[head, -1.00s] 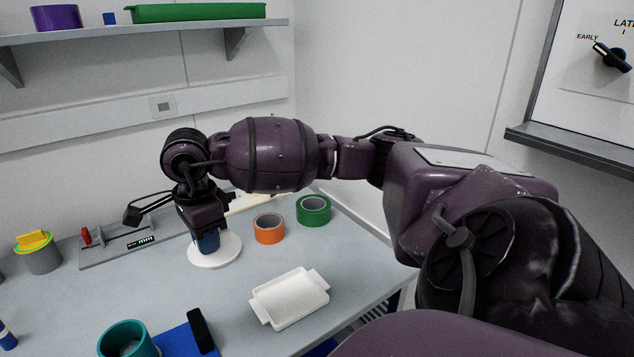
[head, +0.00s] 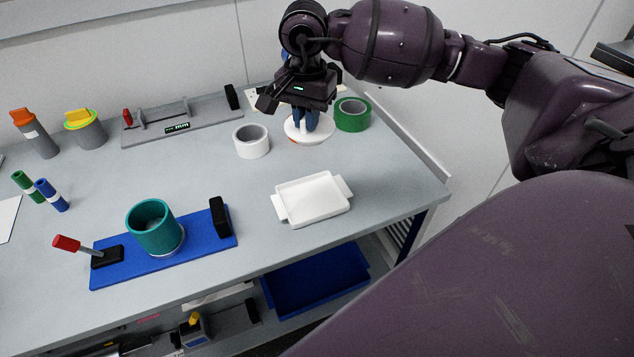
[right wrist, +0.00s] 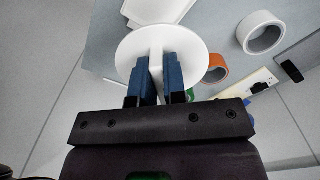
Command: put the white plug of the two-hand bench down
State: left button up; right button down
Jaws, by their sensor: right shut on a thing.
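The white plug (head: 310,138), a round disc with an upright fin, is at the back of the bench in the head view. My right gripper (head: 308,118) is shut on its fin, with the disc hanging level below the fingers. In the right wrist view the blue fingertips (right wrist: 159,78) pinch the fin, and the plug's disc (right wrist: 184,45) spreads out beyond them. The head view does not clearly show the gap below the disc. The teal cup (head: 154,232) stands on a blue base (head: 200,241) at the front. My left gripper is not in view.
A white roll (head: 251,147) and a green roll (head: 352,117) flank the plug. An orange roll (right wrist: 215,68) is mostly hidden behind it in the head view. A white tray (head: 311,199) lies in front. The table between the white roll and the blue base is clear.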

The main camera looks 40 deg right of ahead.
notch_tip(320, 180, down, 20)
jog(key=shift+d+b, duration=0.1)
jog(key=shift+b, duration=0.3)
dwell(0.3)
jog(key=shift+f, duration=0.15)
jog(key=c, duration=1.2)
grip_release()
notch_tip(320, 180, up, 12)
jog(key=shift+r, duration=0.15)
